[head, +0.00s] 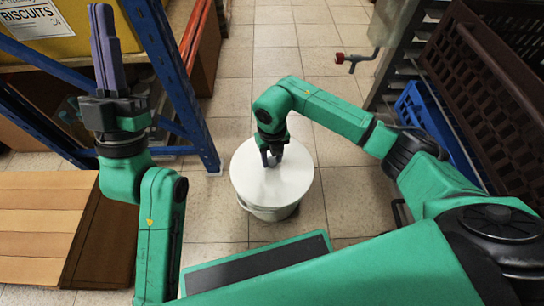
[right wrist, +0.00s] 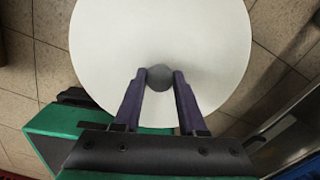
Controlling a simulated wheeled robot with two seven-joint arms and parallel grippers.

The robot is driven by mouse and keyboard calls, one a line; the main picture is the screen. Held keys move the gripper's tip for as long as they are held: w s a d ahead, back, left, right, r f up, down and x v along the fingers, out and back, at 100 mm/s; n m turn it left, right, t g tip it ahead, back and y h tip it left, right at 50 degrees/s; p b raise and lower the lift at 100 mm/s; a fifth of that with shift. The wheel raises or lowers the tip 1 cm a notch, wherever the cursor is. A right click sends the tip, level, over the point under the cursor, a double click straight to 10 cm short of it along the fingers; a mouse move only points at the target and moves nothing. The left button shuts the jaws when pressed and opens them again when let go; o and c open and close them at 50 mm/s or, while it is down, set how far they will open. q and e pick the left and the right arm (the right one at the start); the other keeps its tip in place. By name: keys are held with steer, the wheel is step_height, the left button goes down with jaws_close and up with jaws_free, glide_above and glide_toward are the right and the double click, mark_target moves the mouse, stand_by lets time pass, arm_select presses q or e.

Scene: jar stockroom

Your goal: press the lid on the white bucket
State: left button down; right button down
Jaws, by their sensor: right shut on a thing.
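The white lid (head: 272,188) is a round disc with a small grey knob (right wrist: 160,77) in its middle. It covers the top of the white bucket (head: 268,214), which stands on the tiled floor; only part of the bucket's side shows below the lid. I cannot tell whether the lid touches the rim all round. My right gripper (head: 271,158) is shut on the knob, with one finger on each side of it in the right wrist view. The lid (right wrist: 160,30) hides the bucket there. My left gripper (head: 105,45) is raised at the left, fingers together, empty and away from the bucket.
A blue shelf frame (head: 205,145) with a yellow biscuits box (head: 85,30) stands at the left. A wooden box (head: 45,225) is at the lower left. A brown crate (head: 490,75) and blue crate (head: 425,115) are at the right. The floor beyond the bucket is clear.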

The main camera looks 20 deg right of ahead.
steer(key=shift+f, duration=0.55)
stand_by(1.2)
stand_by(0.4)
jaws_free()
steer(key=shift+f, duration=0.1)
stand_by(0.4)
